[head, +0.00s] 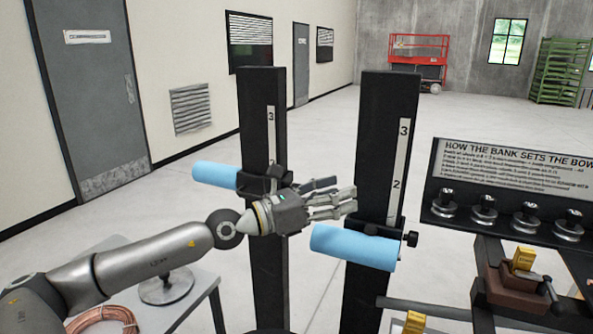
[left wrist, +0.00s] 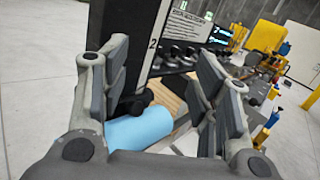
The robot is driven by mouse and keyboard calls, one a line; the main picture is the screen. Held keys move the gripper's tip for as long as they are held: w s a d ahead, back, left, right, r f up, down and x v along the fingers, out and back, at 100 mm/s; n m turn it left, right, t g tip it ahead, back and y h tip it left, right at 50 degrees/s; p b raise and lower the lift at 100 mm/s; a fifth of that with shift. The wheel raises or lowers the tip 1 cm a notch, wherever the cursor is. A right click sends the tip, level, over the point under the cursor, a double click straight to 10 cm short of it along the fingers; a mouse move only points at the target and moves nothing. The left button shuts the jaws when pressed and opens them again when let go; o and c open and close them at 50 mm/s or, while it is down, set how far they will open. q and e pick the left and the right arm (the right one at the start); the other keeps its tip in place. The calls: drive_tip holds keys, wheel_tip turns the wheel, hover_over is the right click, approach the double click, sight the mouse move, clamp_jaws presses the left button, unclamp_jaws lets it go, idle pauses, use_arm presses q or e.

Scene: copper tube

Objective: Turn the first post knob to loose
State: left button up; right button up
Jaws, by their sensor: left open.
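Two black upright posts stand side by side in the head view: a left post (head: 263,110) and a right post (head: 378,130), each with a number scale. The right post carries a blue padded cylinder (head: 352,247) on a black clamp, with a small black knob (head: 411,239) at its right side. My left gripper (head: 338,196) is open and empty, in front of the gap between the posts, fingers pointing right. It partly hides the left post's clamp. In the left wrist view a black knob (left wrist: 137,102) and blue cylinder (left wrist: 140,130) show between the open fingers.
The left post's blue cylinder (head: 215,175) sticks out left. A sign panel (head: 515,170) with several metal weights stands at right. A table with a copper coil (head: 103,320) lies under my left arm. A brown vise (head: 512,286) is at lower right.

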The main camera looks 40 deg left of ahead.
use_arm(q)
drive_tip(key=w+a+r+n+t+y+p, duration=0.25)
drive_tip(key=a+n+y+p, duration=0.6)
drive_tip(key=n, duration=0.75)
drive_tip(key=s+a+f+n+g+y+p, duration=0.25)
drive_tip(key=a+f+n+g+y, duration=0.2)
drive_tip(key=a+f+n, duration=0.4)
drive_tip(key=shift+n+t, duration=0.35)
drive_tip(key=shift+t, duration=0.15)
drive_tip(key=shift+d+f+p+x, duration=0.25)
drive_tip(key=shift+p+x, duration=0.3)
drive_tip(key=shift+x, duration=1.3)
drive_tip(key=shift+d+f+p+x, duration=0.25)
drive_tip(key=shift+p+x, duration=0.35)
drive_tip(key=shift+x, duration=1.2)
drive_tip(key=shift+d+f+p+x, duration=0.25)
drive_tip(key=shift+p+x, duration=0.3)
drive_tip(key=shift+x, duration=1.3)
use_arm(e)
wheel_tip(320, 180, up, 16)
drive_tip(key=shift+a, duration=0.15)
use_arm(q)
drive_tip(key=shift+c, duration=0.4)
drive_tip(key=c, duration=1)
drive_tip(key=shift+o, duration=0.2)
use_arm(e)
drive_tip(key=shift+f, duration=0.1)
